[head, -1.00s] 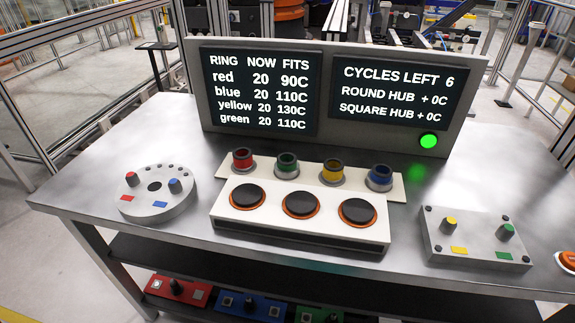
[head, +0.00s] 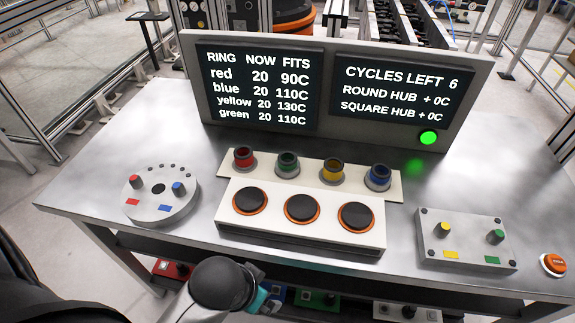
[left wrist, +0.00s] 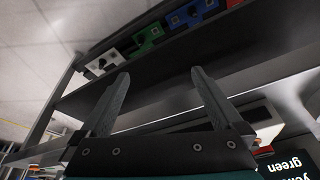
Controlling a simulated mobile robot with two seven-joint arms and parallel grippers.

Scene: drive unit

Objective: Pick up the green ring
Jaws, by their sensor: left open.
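My right gripper is not in view.
A white unit with several black, orange-rimmed discs (head: 302,208) sits in front of the rings. A round hub (head: 160,203) is at left, a square hub (head: 466,243) at right. A display panel (head: 325,140) stands behind. An orange button (head: 553,264) is at the right edge.

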